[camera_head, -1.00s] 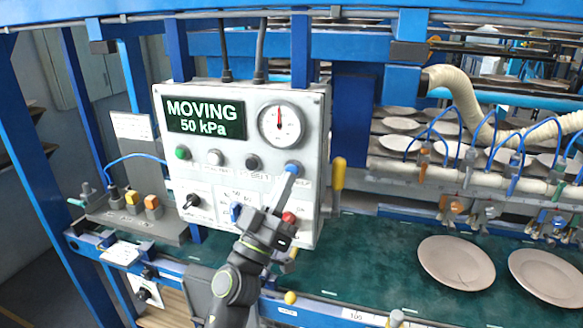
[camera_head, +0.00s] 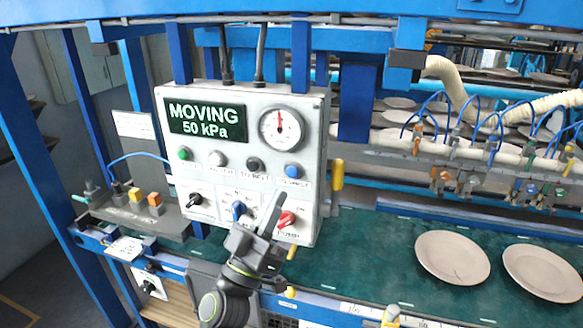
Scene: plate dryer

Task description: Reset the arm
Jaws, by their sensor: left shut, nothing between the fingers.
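My left gripper (camera_head: 272,214) is shut and empty in front of the lower part of the white control box (camera_head: 321,110). Its tip is below the blue button (camera_head: 293,171) and apart from it in the picture, beside the red pump knob (camera_head: 286,219). The blue knob (camera_head: 239,210) is just left of the gripper. The box's display (camera_head: 206,121) reads MOVING 50 kPa, and the round gauge (camera_head: 282,129) has its needle pointing up. My right gripper is not in view.
Two plates (camera_head: 452,257) lie on the green belt (camera_head: 380,240) at the right. A yellow handle (camera_head: 337,174) sticks up right of the box. A row of suction fittings with blue hoses (camera_head: 490,140) hangs at the right. Blue frame posts (camera_head: 46,150) stand at the left.

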